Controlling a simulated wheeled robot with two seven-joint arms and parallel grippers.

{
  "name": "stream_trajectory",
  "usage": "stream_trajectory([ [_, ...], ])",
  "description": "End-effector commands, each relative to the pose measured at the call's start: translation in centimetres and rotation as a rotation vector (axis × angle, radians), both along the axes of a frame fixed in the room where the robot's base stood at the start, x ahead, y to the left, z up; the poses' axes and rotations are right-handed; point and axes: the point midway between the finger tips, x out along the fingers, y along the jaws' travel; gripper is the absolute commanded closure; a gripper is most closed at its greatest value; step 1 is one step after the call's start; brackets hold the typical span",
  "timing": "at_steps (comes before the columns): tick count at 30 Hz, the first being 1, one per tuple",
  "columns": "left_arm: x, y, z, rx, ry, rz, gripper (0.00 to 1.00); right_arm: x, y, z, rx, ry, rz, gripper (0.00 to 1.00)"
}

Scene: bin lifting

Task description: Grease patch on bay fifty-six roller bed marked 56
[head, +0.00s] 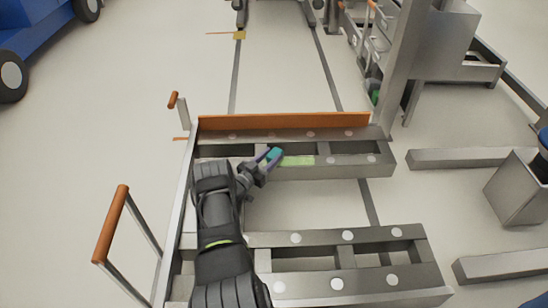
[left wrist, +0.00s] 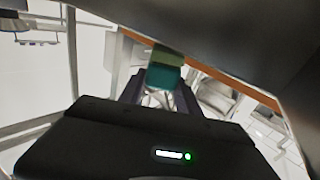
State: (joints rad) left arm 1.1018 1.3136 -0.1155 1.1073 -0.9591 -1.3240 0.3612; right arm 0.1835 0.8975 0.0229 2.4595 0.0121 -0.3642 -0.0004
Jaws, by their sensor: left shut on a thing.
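The roller bed (head: 345,169) is a grey metal frame with two cross rails, round pale rollers and an orange board along its far side. A flat yellow-green patch (head: 298,161) lies on the far rail. My left gripper (head: 268,158) is shut on a small teal block (head: 274,154) at the far rail, just left of the patch. In the left wrist view the teal block (left wrist: 163,77) sits between the fingers, with a green surface (left wrist: 167,56) right beyond it. I cannot tell whether block and rail touch. No number 56 is readable. My right gripper is out of view.
An orange-topped handle (head: 111,224) stands left of the bed, with a smaller one (head: 173,100) farther back. A grey post and machine (head: 430,45) stand at the back right. A grey bin (head: 515,185) and floor beams lie right. Open floor spreads to the left.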

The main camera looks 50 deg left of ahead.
Motion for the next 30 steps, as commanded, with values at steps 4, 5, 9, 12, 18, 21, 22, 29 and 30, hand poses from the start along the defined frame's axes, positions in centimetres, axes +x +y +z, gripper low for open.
stream_trajectory([
  [4,-3.0,3.4,0.4,0.067,0.045,0.05,1.0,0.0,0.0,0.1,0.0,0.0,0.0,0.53],
  [5,-3.0,3.4,0.4,0.067,0.045,0.05,1.0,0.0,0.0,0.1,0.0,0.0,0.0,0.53],
  [9,-3.0,3.4,0.4,0.067,0.045,0.05,1.0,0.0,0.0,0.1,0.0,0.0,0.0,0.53],
  [12,-3.0,3.4,0.4,0.066,0.045,0.05,1.0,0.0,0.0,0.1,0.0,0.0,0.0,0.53],
  [18,-2.0,2.6,0.5,0.066,0.045,0.048,1.0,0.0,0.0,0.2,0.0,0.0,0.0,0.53],
  [21,-1.3,2.0,0.5,0.065,0.045,0.049,1.0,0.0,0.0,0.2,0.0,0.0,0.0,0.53],
  [22,-1.1,1.9,0.5,0.066,0.045,0.049,1.0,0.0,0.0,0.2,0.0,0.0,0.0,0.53],
  [29,-0.3,1.2,0.6,0.066,0.044,0.048,1.0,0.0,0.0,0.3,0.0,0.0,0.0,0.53],
  [30,-0.3,1.2,0.6,0.066,0.044,0.048,1.0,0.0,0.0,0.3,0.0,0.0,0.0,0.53],
])
